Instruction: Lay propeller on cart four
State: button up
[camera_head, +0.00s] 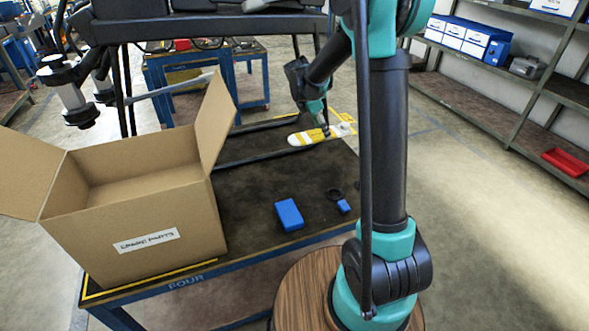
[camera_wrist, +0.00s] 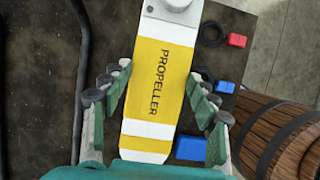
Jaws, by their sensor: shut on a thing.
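The yellow and white propeller (camera_head: 303,137), marked PROPELLER, is at the far right part of cart four (camera_head: 245,185). It fills the middle of the wrist view (camera_wrist: 158,100), long side running up the picture. My gripper (camera_head: 322,122) is shut on the propeller, with its fingers (camera_wrist: 158,78) along both long edges. The cart has a dark top, a blue frame and the word FOUR on its front edge. I cannot tell whether the propeller touches the cart top or hangs just above it.
An open cardboard box (camera_head: 135,210) stands on the cart's left. A blue block (camera_head: 289,214), a small blue block (camera_head: 344,206) and a black ring (camera_head: 335,194) lie at the front right. A red block (camera_wrist: 237,40) shows in the wrist view.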

aim_at(321, 174)
notch_tip(321, 174, down, 19)
jog(key=shift+f, duration=0.1)
dwell(0.4)
jog(key=o, duration=1.2)
